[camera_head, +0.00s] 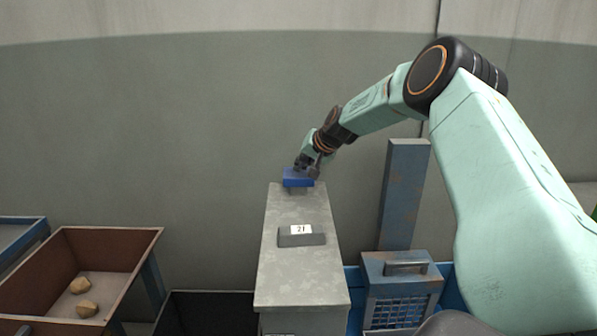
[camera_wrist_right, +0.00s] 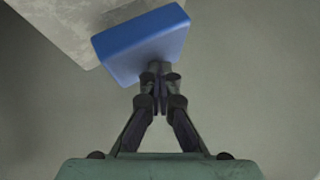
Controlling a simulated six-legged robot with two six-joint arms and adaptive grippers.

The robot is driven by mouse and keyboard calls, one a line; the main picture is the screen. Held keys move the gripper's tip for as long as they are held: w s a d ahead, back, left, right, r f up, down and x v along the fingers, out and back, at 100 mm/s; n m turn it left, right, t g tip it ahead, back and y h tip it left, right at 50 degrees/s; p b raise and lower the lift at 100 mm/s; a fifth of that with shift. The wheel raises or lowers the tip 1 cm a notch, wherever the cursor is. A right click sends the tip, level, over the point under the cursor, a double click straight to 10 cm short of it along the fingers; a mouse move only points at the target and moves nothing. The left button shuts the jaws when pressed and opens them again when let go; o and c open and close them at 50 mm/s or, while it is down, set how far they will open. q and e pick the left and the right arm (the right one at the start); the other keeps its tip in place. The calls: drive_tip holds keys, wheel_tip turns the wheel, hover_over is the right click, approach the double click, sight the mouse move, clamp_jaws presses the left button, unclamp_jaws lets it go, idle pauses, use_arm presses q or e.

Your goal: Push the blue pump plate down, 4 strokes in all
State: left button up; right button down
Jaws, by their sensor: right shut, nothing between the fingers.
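The blue pump plate (camera_head: 297,178) sits at the far end of the top of a grey metal cabinet. My right gripper (camera_head: 306,165) is shut and empty, at the plate's far right side in the head view. In the right wrist view the blue plate (camera_wrist_right: 142,45) fills the upper middle, and the shut fingertips (camera_wrist_right: 160,72) are at its lower edge. They overlap the plate in the picture; I cannot tell whether they press on it. My left gripper is not in view.
The grey cabinet (camera_head: 290,265) carries a dark block with a label reading 21 (camera_head: 301,235). A brown bin (camera_head: 100,240) with rocks stands at left. A blue-grey post (camera_head: 404,190) and a blue box with a handle (camera_head: 402,285) stand at right. A wall is behind.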

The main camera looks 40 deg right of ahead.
sight(300, 173)
drive_tip(key=shift+s+a+f+b, duration=0.1)
drive_tip(key=shift+f+b, duration=0.9)
drive_tip(key=shift+f, duration=0.3)
idle(0.9)
drive_tip(key=shift+r, duration=0.15)
drive_tip(key=shift+r+p, duration=2)
drive_tip(key=shift+r, duration=0.05)
drive_tip(key=shift+w+r, duration=0.1)
drive_tip(key=shift+w, duration=0.1)
drive_tip(key=shift+r+p, duration=0.6)
drive_tip(key=shift+p, duration=0.1)
wheel_tip(300, 173, up, 4)
drive_tip(key=p, duration=0.3)
drive_tip(key=shift+f, duration=0.15)
drive_tip(key=shift+p, duration=0.35)
